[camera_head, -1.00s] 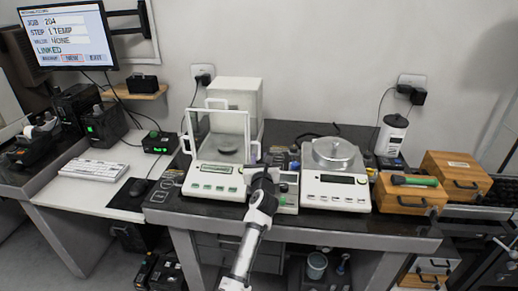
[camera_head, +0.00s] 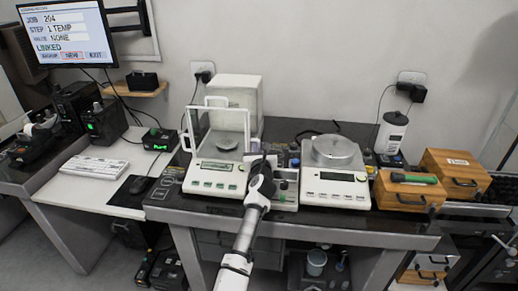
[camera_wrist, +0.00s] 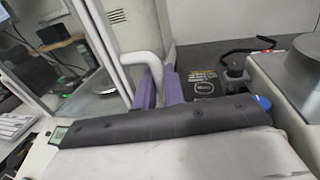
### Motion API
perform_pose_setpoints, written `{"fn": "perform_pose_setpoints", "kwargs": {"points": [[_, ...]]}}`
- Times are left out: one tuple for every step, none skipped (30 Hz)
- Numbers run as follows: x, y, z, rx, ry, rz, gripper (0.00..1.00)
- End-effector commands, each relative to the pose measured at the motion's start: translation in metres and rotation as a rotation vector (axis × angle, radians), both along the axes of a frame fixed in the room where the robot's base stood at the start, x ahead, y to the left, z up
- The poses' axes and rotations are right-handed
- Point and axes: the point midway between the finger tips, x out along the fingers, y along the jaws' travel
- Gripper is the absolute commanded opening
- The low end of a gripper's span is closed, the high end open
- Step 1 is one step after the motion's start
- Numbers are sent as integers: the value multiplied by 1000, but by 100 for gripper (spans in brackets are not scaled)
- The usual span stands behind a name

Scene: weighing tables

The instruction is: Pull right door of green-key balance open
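The green-key balance (camera_head: 216,186) stands left of centre on the dark bench, with green keys on its front and a white-framed glass draft shield (camera_head: 208,103) above its pan (camera_head: 228,142). My gripper (camera_head: 262,168) is at its front right corner, and my wrist hides part of that side. In the wrist view, a white bent door handle (camera_wrist: 143,58) runs down between the two purple fingers of my gripper (camera_wrist: 160,88). The fingers look closed around the handle. The dark wrist body hides their lower part. How far the right door stands open is hard to tell.
A second balance (camera_head: 334,187) with a round pan stands close on the right of my gripper. Wooden boxes (camera_head: 405,194) are further right. A small black box with a green display (camera_head: 159,141) and a keyboard (camera_head: 94,165) are on the left.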

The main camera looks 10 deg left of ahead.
Motion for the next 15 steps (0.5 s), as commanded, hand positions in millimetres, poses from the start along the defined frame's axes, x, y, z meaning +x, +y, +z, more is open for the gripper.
{"fn": "perform_pose_setpoints", "kwargs": {"points": [[0,0,0,0,0,0,0],[0,0,0,0,0,0,0],[0,0,0,0,0,0,0],[0,0,0,0,0,0,0],[0,0,0,0,0,0,0],[0,0,0,0,0,0,0],[0,0,0,0,0,0,0],[0,0,-1,0,0,0,0],[2,0,-1,1,1,0,0],[4,0,-2,2,1,-1,0],[7,-1,-3,3,1,-2,0],[12,0,-4,4,1,-2,0],[16,0,-4,4,2,-2,0],[21,0,-4,5,2,-2,0],[26,-1,-5,5,2,-2,0]]}}
